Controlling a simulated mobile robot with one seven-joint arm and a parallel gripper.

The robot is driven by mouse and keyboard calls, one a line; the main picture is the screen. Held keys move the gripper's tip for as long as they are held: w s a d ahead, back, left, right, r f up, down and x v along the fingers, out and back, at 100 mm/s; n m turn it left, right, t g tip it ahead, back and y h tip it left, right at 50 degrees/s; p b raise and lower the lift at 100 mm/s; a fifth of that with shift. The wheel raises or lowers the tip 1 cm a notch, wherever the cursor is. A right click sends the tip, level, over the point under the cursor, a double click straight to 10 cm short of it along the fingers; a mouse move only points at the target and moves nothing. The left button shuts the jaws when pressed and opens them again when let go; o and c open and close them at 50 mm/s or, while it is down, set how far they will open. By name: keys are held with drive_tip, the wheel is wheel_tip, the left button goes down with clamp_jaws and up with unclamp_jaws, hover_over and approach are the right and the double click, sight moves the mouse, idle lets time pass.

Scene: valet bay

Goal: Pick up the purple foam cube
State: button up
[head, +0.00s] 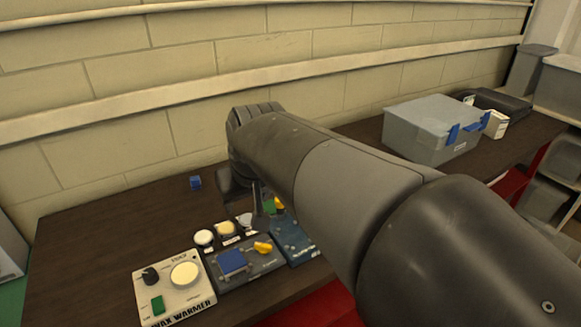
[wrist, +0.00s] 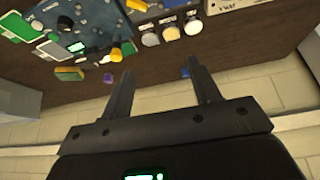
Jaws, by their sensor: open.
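My gripper (wrist: 159,66) is open and empty in the wrist view, its two fingers apart above the dark worktop near the wall. A small purple block (wrist: 107,78), likely the purple foam cube, shows just left of the left finger, not between the fingers. It is too small to make out well. In the head view my arm covers that part of the worktop. A separate small blue cube (head: 195,183) stands alone near the wall in the head view. It also shows in the wrist view (wrist: 186,72), next to the right fingertip.
A wax warmer (head: 174,290), round pots (head: 227,229) and dark trays (head: 262,268) fill the front of the worktop. A yellow-green sponge (wrist: 70,73) lies near the purple block. A grey lidded bin (head: 430,128) stands right. The back left worktop is mostly clear.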

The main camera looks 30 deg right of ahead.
drive_tip(key=w+d+f+m, duration=0.1)
drive_tip(key=w+d+f, duration=0.2)
drive_tip(key=w+d, duration=0.75)
drive_tip(key=w+d+f, duration=0.3)
drive_tip(key=w+d, duration=0.6)
drive_tip(key=w, duration=0.3)
drive_tip(key=shift+m+g, duration=0.3)
drive_tip(key=shift+g, duration=0.1)
drive_tip(key=w+d+f, duration=0.2)
drive_tip(key=d+f, duration=0.1)
drive_tip(key=f, duration=0.1)
drive_tip(key=w+d+f, duration=0.3)
drive_tip(key=d, duration=0.1)
drive_tip(key=w+d+f, duration=0.2)
drive_tip(key=d+f, duration=0.2)
drive_tip(key=shift+w+d+f, duration=0.15)
drive_tip(key=shift+w+f, duration=0.1)
drive_tip(key=shift+f, duration=0.1)
drive_tip(key=x, duration=0.5)
drive_tip(key=shift+w+d+f, duration=0.15)
drive_tip(key=shift+w+f, duration=0.05)
drive_tip(key=shift+w, duration=0.1)
drive_tip(key=c, duration=1)
drive_tip(key=shift+r, duration=0.1)
drive_tip(key=shift+c, duration=0.2)
